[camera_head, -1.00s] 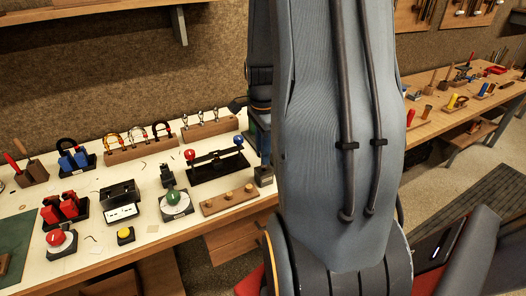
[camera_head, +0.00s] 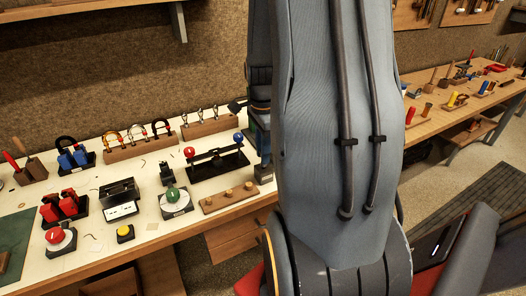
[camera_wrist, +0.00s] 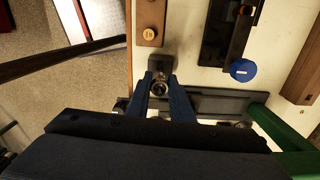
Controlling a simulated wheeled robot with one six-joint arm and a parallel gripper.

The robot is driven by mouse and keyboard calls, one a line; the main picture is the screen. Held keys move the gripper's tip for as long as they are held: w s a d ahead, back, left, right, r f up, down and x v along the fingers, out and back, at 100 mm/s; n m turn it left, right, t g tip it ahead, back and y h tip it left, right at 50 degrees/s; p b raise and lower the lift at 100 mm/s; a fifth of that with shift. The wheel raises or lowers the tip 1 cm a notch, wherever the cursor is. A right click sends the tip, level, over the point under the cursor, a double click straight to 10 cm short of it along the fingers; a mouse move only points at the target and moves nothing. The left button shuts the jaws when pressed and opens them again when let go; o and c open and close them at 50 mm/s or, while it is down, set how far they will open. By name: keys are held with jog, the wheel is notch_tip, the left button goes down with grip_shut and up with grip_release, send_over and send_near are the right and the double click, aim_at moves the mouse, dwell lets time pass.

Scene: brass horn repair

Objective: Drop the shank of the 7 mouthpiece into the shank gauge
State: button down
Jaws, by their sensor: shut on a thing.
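My gripper (camera_wrist: 160,98) is shut on a silvery round piece, seen end-on, which I take to be the mouthpiece (camera_wrist: 159,88). Its number cannot be read. A small dark block (camera_wrist: 160,62) shows just beyond the fingertips; it may be the shank gauge. In the head view this dark block (camera_head: 263,174) stands at the right end of the white bench top, beside my arm. The held piece overlaps the block's near side in the wrist view, and I cannot tell whether they touch. My arm hides the gripper in the head view.
A wooden strip with brass knobs (camera_head: 229,197) lies left of the block. A black fixture with red and blue knobs (camera_head: 218,160) stands behind it. A wooden rack (camera_head: 207,127) holds silvery mouthpieces at the back. The bench's front edge (camera_wrist: 129,70) is close to the gripper.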

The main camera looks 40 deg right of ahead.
jog(key=c, duration=1.5)
grip_release()
jog(key=shift+r, duration=0.1)
jog(key=shift+r+b, duration=0.95)
jog(key=shift+r, duration=2.9)
jog(key=s+a+f+n+b, duration=0.1)
jog(key=a+f+n, duration=0.1)
jog(key=a+n, duration=0.5)
jog(key=a+f+n+t+b, duration=0.1)
jog(key=a+f+n, duration=0.2)
jog(key=a+n, duration=0.4)
jog(key=s+a+f+n+b, duration=0.1)
jog(key=a+f+n, duration=0.2)
jog(key=a+n, duration=0.4)
jog(key=shift+s+a+f+n, duration=0.1)
jog(key=shift+s+a+n, duration=0.05)
jog(key=shift+a, duration=0.65)
jog(key=shift+s+a+f+n, duration=0.1)
jog(key=shift+s+a+n, duration=0.05)
jog(key=shift+a, duration=0.6)
